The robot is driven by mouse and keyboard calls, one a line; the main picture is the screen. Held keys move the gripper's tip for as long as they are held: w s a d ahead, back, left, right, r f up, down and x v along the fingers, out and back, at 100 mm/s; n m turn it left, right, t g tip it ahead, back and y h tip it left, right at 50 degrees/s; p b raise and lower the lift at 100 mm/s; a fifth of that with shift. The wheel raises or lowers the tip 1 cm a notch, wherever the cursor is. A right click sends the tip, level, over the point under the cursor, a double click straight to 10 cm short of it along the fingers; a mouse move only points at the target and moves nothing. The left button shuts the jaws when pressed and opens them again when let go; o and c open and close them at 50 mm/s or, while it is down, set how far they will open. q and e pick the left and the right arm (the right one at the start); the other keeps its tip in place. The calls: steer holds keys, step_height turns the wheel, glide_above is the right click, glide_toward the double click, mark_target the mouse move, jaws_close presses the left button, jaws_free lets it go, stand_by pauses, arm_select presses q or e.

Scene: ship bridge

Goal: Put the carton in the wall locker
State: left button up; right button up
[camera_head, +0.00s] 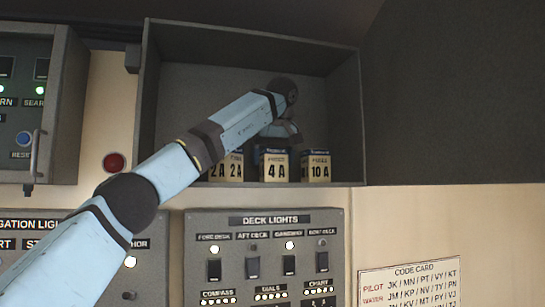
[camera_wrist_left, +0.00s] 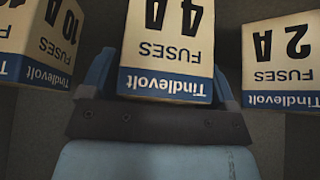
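The wall locker (camera_head: 340,100) is open, a grey box high on the wall. A white fuse carton marked 4 A (camera_head: 273,168) stands in it, at the front of its floor among similar cartons. My left arm reaches into the locker from the left, and my left gripper (camera_head: 292,135) is at the top of the 4 A carton, partly hidden by my wrist. In the left wrist view the 4 A carton (camera_wrist_left: 165,45) lies between the two blue fingers, close to both. I cannot tell whether they press on it. My right gripper is out of view.
A 10 A carton (camera_head: 316,168) stands to the right and 2 A cartons (camera_head: 234,168) to the left, with narrow gaps. The dark panel (camera_head: 450,90) right of the locker looks like its open door. The deck lights panel (camera_head: 268,245) is below.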

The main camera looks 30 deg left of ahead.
arm_select(q)
steer(key=shift+o, duration=0.2)
steer(key=shift+a, duration=0.1)
steer(key=shift+r, duration=0.1)
steer(key=shift+r, duration=0.3)
steer(key=v, duration=1.1)
steer(key=shift+s, duration=0.15)
steer(key=shift+r, duration=0.1)
